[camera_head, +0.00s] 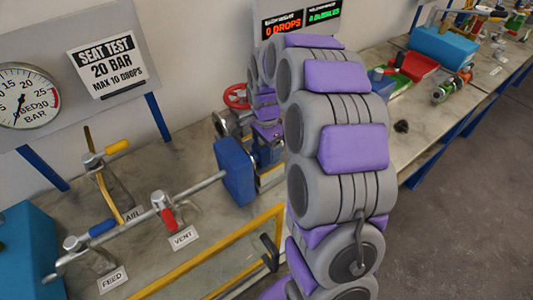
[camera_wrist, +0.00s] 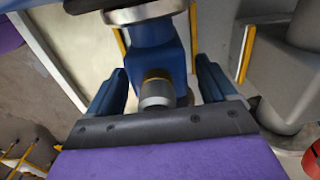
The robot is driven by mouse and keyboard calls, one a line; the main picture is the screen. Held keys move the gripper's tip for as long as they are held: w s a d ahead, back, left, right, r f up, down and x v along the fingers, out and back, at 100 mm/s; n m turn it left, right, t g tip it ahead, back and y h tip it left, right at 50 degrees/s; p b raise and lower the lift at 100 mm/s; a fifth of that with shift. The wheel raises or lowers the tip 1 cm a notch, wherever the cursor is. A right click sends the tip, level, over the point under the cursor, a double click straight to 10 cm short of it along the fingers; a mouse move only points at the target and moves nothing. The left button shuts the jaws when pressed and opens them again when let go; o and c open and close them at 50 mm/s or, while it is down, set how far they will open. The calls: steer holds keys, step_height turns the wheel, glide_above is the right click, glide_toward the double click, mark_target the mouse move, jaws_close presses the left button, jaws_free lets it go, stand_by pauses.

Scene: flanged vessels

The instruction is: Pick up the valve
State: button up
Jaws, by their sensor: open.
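In the wrist view, the valve has a blue body (camera_wrist: 176,62), a pale metal flange at the top edge and a grey stub with a brass-coloured band facing me. My gripper (camera_wrist: 163,72) is open, with one dark blue finger on each side of the valve body. Gaps show between fingers and body, and I cannot tell whether either touches. In the head view, my arm hides much of the valve area; a red handwheel (camera_head: 236,96) and blue parts (camera_head: 266,152) show just left of the arm.
A blue block (camera_head: 235,171) ends the pipe with several levers on the bench. A yellow frame (camera_head: 215,262) runs along the front. A pressure gauge (camera_head: 26,96) stands at the left. A red bin (camera_head: 416,66) and a blue box (camera_head: 443,46) lie to the right.

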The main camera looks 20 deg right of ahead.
steer(key=shift+a+r, duration=0.15)
steer(key=shift+a, duration=1.1)
steer(key=c, duration=0.3)
steer(key=shift+s+d, duration=0.1)
steer(key=shift+d, duration=0.85)
steer(key=c, duration=0.6)
steer(key=shift+a, duration=0.1)
steer(key=c, duration=0.3)
steer(key=shift+a, duration=0.45)
jaws_close()
